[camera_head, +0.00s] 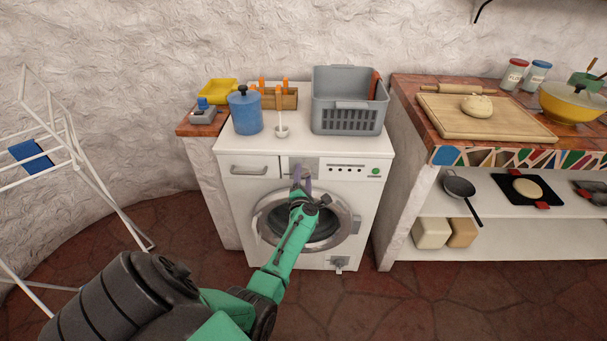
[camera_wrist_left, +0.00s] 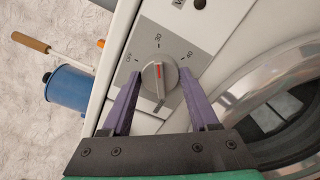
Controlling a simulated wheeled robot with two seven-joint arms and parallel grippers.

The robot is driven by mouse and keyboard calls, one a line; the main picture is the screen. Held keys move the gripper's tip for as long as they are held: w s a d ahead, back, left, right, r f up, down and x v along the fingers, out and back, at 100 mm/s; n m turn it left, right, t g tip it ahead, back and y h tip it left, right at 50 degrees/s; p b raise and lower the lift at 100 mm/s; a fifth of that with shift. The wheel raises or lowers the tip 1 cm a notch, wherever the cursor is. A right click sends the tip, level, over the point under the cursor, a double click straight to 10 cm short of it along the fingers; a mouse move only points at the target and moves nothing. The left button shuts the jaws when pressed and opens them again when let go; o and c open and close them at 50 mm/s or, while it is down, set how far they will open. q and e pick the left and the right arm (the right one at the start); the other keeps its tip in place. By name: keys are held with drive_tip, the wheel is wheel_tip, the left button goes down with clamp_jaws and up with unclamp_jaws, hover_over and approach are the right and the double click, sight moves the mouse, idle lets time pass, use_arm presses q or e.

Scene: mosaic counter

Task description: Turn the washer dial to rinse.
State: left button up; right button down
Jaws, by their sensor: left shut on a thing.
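The white washer (camera_head: 234,190) stands against the wall, with its round door (camera_head: 345,215) below a control panel. In the left wrist view the grey round dial (camera_wrist_left: 160,80) sits on a grey plate (camera_wrist_left: 172,28), with a red line on its knob pointing roughly up at a mark like "30". Other marks sit to its left and right; the right one looks like "40". I cannot read "rinse" there. My left gripper (camera_head: 302,172) is at the panel, its purple fingers (camera_wrist_left: 160,75) shut on the dial from both sides. My right gripper is out of view.
On the washer stand a blue canister (camera_head: 245,112), a white ladle (camera_head: 282,129) and a grey basket (camera_head: 349,95). A drying rack (camera_head: 75,165) stands left. A counter with a cutting board (camera_head: 484,118) stands right. The floor in front is clear.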

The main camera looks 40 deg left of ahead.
use_arm(q)
drive_tip(key=m+p, duration=0.1)
drive_tip(key=m, duration=0.3)
drive_tip(key=shift+m, duration=0.3)
drive_tip(key=m+p, duration=0.1)
drive_tip(key=m, duration=0.3)
drive_tip(key=shift+m, duration=0.3)
drive_tip(key=m, duration=0.4)
drive_tip(key=shift+p, duration=0.4)
drive_tip(key=m, duration=0.9)
drive_tip(key=shift+m+p, duration=0.3)
drive_tip(key=shift+p, duration=0.05)
drive_tip(key=m, duration=1.3)
drive_tip(key=shift+m+b, duration=0.3)
